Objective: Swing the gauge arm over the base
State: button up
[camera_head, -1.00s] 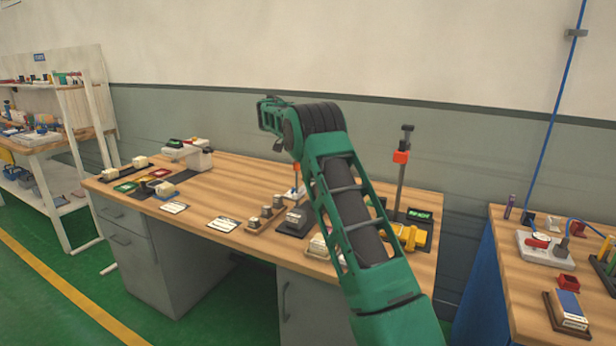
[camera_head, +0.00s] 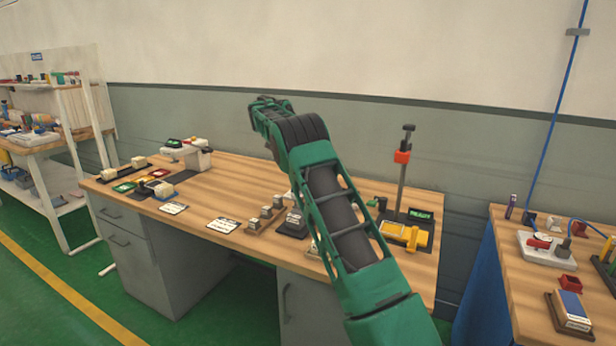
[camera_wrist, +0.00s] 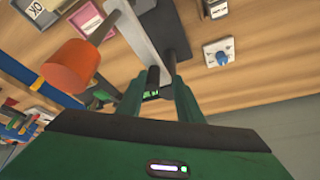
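A dark upright post with an orange collar (camera_head: 402,156) stands at the table's right end, by a dark base with a green-lit display (camera_head: 420,214) and a yellow part (camera_head: 405,235). No label marks the gauge arm. In the wrist view, my gripper (camera_wrist: 162,76) has its two dark-tipped fingers close together. A flat grey bar (camera_wrist: 135,32) runs up to the fingertips; whether they touch or hold it is unclear. An orange cylinder (camera_wrist: 70,65) on a rod is left of the fingers. In the head view my fingers cannot be made out.
A white device (camera_head: 190,155) and coloured trays sit at the wooden table's (camera_head: 235,180) left end. Small blocks and cards line its front. In the wrist view, a white plate with a blue knob (camera_wrist: 221,56) is at right. Another bench (camera_head: 480,300) stands right.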

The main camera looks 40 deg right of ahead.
jog(key=shift+s, duration=0.1)
jog(key=shift+r, duration=0.1)
jog(key=v, duration=1)
jog(key=shift+r, duration=0.3)
